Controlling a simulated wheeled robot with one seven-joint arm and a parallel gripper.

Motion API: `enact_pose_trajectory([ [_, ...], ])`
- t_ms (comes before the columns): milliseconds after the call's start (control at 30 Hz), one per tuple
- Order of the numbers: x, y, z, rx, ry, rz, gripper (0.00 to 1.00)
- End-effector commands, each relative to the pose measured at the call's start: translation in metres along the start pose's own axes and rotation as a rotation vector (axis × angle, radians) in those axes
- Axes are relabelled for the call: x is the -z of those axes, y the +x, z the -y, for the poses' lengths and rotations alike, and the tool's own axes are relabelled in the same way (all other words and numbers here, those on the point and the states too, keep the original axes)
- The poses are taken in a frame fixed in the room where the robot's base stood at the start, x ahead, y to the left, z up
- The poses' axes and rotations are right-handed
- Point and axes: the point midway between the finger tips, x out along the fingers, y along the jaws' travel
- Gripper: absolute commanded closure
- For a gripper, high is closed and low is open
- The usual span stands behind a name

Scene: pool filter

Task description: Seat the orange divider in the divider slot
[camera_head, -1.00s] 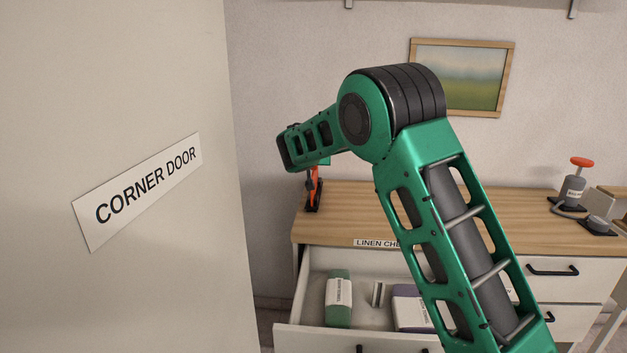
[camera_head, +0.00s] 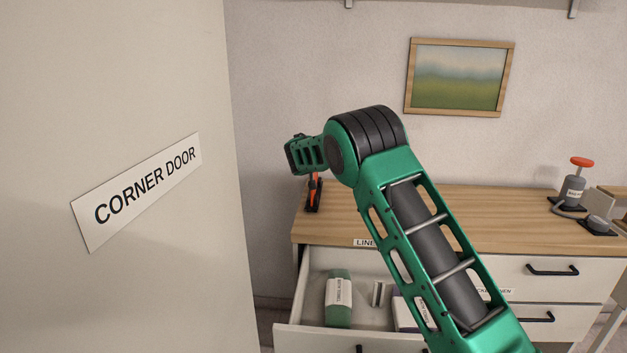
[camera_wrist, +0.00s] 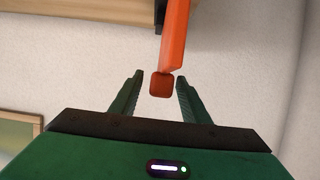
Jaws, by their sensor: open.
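An upright orange piece (camera_head: 313,188) stands on a black base at the left end of the wooden chest top. I cannot tell whether it is the divider. In the wrist view an orange bar (camera_wrist: 174,40) with a blocky end reaches between the fingers of my open gripper (camera_wrist: 159,77). A gap shows on both sides of the block, so it is not gripped. In the head view my fingers are hidden behind the green wrist. A small pale slotted piece (camera_head: 378,293) stands in the open drawer; whether it is the divider slot is unclear.
The open drawer (camera_head: 290,335) also holds a green labelled roll (camera_head: 339,300) and a purple labelled bundle (camera_head: 404,314), partly behind my arm. The corner door (camera_head: 120,110) fills the left side.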

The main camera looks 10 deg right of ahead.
Motion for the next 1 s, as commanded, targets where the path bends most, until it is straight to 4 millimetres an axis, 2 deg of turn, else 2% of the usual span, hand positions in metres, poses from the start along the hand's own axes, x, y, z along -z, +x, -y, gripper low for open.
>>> enact_pose_trajectory([
  [167,0.0,0.0,0.0,0.0,0.0,0.0,0.6],
  [333,0.0,0.0,0.0,0.0,0.0,0.0,1.0],
  [733,0.003,-0.002,0.0,0.0,0.001,-0.001,1.0],
  [867,0.012,-0.005,0.0,0.0,0.002,-0.002,1.0],
  [1000,0.03,-0.012,0.0,0.001,0.002,-0.003,1.0],
])
